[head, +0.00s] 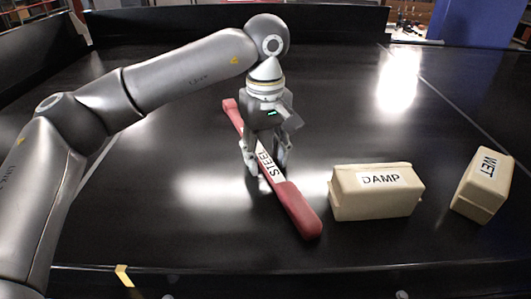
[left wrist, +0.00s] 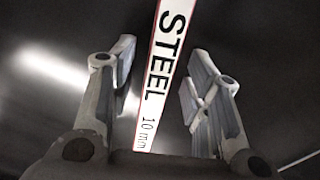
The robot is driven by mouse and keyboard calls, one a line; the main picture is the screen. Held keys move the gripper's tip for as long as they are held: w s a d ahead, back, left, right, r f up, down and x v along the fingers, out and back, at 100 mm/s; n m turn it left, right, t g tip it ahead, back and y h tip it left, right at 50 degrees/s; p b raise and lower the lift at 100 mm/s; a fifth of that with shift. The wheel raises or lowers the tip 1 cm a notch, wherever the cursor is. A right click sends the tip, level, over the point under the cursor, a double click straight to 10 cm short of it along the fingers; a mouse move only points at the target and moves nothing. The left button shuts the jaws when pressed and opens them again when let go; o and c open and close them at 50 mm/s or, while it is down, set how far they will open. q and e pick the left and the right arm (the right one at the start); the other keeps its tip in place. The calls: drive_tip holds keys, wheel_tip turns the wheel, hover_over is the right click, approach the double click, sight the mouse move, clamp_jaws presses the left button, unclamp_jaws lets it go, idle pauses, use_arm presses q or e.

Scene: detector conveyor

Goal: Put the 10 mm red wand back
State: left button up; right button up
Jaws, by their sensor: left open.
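The red wand (head: 298,207) lies on the black conveyor, running from upper left to lower right. Its white label reads STEEL; in the left wrist view the wand (left wrist: 160,75) also shows "10 mm". My left gripper (head: 265,167) points down over the wand's middle. In the left wrist view the left gripper (left wrist: 158,85) is open, one finger on each side of the wand, with gaps between fingers and wand. My right gripper is not in view.
A cream block marked DAMP (head: 374,201) lies right of the wand. Another marked WET (head: 482,185) stands farther right, turned at an angle. The black conveyor belt (head: 180,200) is clear left of the wand. A yellow tag (head: 124,275) is on the front edge.

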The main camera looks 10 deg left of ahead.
sight(266, 159)
use_arm(q)
drive_tip(key=shift+r, duration=0.5)
wheel_tip(266, 159, up, 11)
drive_tip(key=b, duration=0.1)
drive_tip(key=shift+r, duration=0.2)
